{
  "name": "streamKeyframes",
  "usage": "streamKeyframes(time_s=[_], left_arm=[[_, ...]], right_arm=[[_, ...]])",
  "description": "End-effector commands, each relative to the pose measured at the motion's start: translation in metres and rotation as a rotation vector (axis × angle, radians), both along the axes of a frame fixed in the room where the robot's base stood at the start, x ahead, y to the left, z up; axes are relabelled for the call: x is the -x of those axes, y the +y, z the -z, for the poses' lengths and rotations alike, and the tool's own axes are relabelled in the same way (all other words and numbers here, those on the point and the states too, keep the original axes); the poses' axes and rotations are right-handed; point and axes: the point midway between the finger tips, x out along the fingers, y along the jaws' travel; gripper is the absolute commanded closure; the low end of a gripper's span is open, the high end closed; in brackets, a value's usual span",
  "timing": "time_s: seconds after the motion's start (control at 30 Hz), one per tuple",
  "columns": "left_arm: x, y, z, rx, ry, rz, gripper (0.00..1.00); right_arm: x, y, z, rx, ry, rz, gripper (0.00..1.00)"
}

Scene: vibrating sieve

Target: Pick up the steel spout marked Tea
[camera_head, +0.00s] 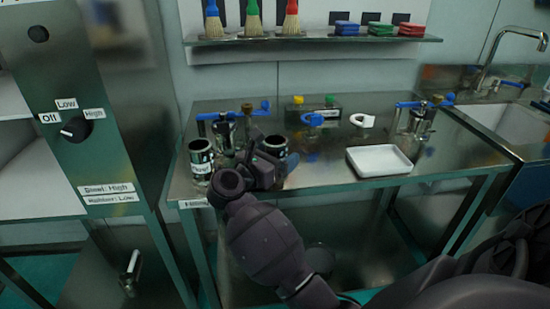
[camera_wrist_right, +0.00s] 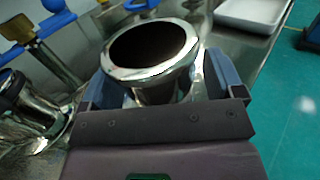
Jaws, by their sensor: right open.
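Two steel spouts with dark open mouths stand on the steel table. The left spout (camera_head: 201,160) has a white label whose word is too small to read surely. The other spout (camera_head: 275,143) is partly behind my right gripper (camera_head: 270,162), and its label is hidden, so I cannot tell whether it says Tea. In the right wrist view a spout (camera_wrist_right: 155,50) stands upright between the two blue fingers of the right gripper (camera_wrist_right: 165,90). The jaws are open, one finger on each side; contact is not clear. My left gripper is out of view.
A white tray (camera_head: 380,160) lies to the right. Clamps with blue handles (camera_head: 225,122) (camera_head: 415,118) stand at the table's back, with a blue ring (camera_head: 313,120) and a white ring (camera_head: 362,120) between them. A control panel (camera_head: 85,130) rises at left. A shelf (camera_head: 310,40) holds brushes.

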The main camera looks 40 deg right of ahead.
Motion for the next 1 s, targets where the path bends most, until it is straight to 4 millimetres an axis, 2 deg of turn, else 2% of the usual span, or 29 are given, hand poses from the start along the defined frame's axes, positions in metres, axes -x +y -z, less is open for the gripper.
streamKeyframes(time_s=[0.13,0.17,0.5,0.57,0.83,1.0], left_arm=[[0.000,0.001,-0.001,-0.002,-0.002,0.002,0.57],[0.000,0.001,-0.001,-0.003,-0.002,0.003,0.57],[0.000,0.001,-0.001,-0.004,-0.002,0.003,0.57],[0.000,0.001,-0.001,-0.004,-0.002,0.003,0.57],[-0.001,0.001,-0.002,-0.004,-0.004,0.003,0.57],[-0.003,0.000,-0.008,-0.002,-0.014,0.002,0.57]], right_arm=[[0.000,0.000,0.000,0.000,0.000,0.000,0.13],[0.000,0.000,0.000,0.000,0.000,0.000,0.16],[0.000,0.000,0.000,0.000,0.000,0.000,0.68],[0.000,0.000,-0.001,0.001,-0.001,0.000,0.75],[0.000,0.000,-0.003,0.001,-0.002,0.000,0.75],[0.000,0.000,-0.023,0.000,-0.007,0.000,0.75]])
